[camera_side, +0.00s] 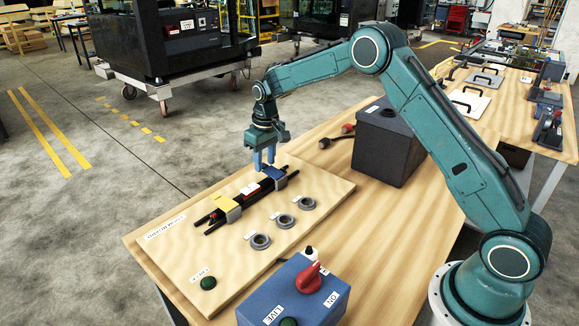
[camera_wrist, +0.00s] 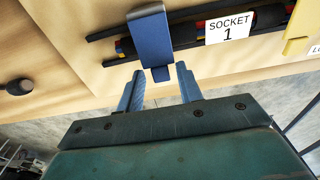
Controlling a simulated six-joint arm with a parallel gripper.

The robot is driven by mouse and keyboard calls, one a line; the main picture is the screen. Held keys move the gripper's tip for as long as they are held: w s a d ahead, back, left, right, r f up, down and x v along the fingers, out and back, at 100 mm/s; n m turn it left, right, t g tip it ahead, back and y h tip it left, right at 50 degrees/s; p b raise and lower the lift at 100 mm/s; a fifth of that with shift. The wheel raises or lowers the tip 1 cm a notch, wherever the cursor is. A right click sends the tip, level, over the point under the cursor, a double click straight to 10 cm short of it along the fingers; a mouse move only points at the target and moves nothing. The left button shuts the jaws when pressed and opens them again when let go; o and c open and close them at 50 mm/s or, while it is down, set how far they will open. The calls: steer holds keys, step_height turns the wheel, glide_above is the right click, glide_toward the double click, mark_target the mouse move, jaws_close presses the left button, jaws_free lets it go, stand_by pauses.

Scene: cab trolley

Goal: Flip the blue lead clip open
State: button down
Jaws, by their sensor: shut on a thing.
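The blue lead clip (camera_wrist: 151,36) lies across the dark lead bundle (camera_wrist: 188,33) in the wrist view, with its narrow tab pointing toward my gripper. In the side view the clip (camera_side: 274,173) is at the far right end of the bundle on the wooden board. My gripper (camera_wrist: 160,88) has its two blue fingers on either side of the clip's tab and is shut on it. In the side view my gripper (camera_side: 264,163) points down at the clip and partly covers it.
A yellow clip (camera_side: 224,203) holds the bundle's other end, near a white "SOCKET 1" label (camera_wrist: 228,28). Grey rings (camera_side: 284,221) sit on the board (camera_side: 318,187). A dark box (camera_side: 388,145) and a blue control box with a red knob (camera_side: 308,278) stand nearby.

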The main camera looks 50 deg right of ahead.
mark_target(278, 174)
steer(key=shift+s+r+t, duration=0.4)
steer(key=shift+r+t, duration=0.1)
steer(key=shift+t, duration=0.4)
steer(key=shift+s+r+t, duration=0.35)
steer(key=shift+r+t, duration=0.1)
steer(key=shift+t, duration=0.45)
steer(key=shift+s+r+t, duration=0.25)
steer(key=shift+s+t, duration=0.15)
steer(key=shift+t, duration=0.35)
steer(key=shift+s+r+t, duration=0.25)
steer(key=shift+s+t, duration=0.1)
steer(key=shift+t, duration=0.4)
steer(key=shift+s+r+t, duration=0.25)
steer(key=shift+s+t, duration=0.6)
steer(key=shift+t, duration=0.65)
steer(key=shift+s+t, duration=0.55)
steer(key=shift+t, duration=0.35)
steer(key=shift+s+t, duration=0.5)
steer(key=shift+t, duration=0.4)
steer(key=shift+s+t, duration=0.1)
steer(key=shift+t, duration=0.2)
steer(key=c, duration=1.3)
jaws_free()
steer(key=shift+s, duration=0.1)
